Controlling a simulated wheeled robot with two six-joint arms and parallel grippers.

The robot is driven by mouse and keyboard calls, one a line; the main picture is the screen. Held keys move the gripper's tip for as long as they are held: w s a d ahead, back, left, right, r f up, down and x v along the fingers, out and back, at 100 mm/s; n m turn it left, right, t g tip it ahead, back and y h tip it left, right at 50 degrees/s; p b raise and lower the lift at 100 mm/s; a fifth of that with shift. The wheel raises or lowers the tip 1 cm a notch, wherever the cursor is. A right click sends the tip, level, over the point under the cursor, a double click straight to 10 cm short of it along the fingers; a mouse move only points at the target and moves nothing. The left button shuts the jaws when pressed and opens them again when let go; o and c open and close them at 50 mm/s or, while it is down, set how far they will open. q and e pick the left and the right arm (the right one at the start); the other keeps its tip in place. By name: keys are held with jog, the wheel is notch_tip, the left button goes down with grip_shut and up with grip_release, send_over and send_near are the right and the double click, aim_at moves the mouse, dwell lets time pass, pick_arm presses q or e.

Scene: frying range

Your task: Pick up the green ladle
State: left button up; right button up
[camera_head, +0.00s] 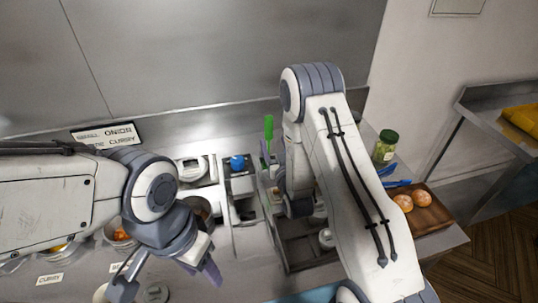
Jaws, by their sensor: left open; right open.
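The green ladle (268,130) shows as a bright green handle standing upright at the back of the counter, near the middle of the view. Its lower end is hidden among the containers. My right arm reaches in from the lower right and bends down just right of the ladle. My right gripper (277,168) is mostly hidden by its own wrist; what shows of it is close beside the ladle, and contact cannot be told. My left gripper (168,278) is open and empty over the front left of the counter, well away from the ladle.
A blue-topped container (237,163) stands left of the ladle. A green-lidded jar (385,146) and a wooden tray (433,214) with round brown food are at the right. Several food bowls (121,236) lie at the left. A steel wall closes off the back.

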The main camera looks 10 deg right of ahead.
aim_at(269, 133)
jog(key=shift+w, duration=0.65)
jog(key=w+p, duration=0.3)
jog(key=w, duration=0.1)
jog(key=shift+w+a+r, duration=0.1)
jog(key=shift+r, duration=0.15)
jog(key=shift+w+f+p, duration=0.15)
jog(key=shift+w+p, duration=0.15)
jog(key=shift+w, duration=0.15)
grip_shut()
